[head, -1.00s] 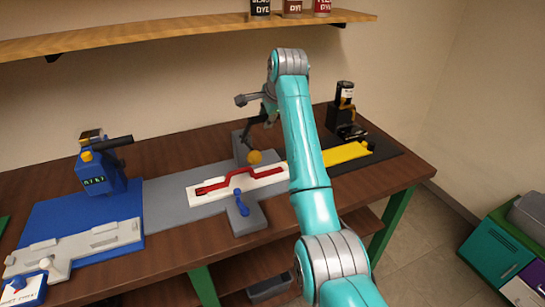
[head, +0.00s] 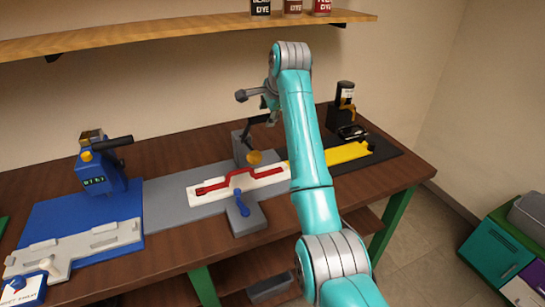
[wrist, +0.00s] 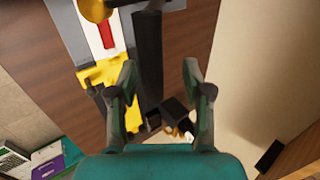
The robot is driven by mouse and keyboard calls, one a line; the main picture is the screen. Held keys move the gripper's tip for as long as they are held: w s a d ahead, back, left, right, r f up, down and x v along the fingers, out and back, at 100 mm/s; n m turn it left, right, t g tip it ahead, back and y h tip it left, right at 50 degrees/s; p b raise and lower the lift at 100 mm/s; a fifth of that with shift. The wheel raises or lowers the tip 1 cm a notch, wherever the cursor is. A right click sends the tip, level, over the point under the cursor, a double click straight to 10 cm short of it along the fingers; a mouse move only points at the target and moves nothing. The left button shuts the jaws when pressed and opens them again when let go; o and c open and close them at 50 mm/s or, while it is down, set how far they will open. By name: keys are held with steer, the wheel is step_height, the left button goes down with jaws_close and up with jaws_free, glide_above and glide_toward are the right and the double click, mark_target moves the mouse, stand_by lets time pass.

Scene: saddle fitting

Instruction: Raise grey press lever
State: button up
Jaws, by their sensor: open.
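The grey press (head: 243,146) stands at the back of the grey plate, with a brass-coloured round part (head: 254,157) low at its front. Its dark lever (head: 256,121) slants up and right from the press toward my gripper (head: 270,112), which the teal arm partly hides. In the wrist view my gripper (wrist: 161,88) has its two fingers wide apart. A long dark bar (wrist: 148,48), seemingly the lever, runs between them with gaps at both sides. Contact cannot be told.
A white strip with a red strap (head: 240,178) lies before the press, near a blue-handled clamp (head: 242,206). A blue press (head: 100,165) stands left. A black device (head: 342,112) and yellow piece (head: 347,155) are right. A shelf (head: 180,29) hangs above.

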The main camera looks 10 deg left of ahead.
steer(key=shift+v, duration=2.25)
steer(key=shift+s+d, duration=0.1)
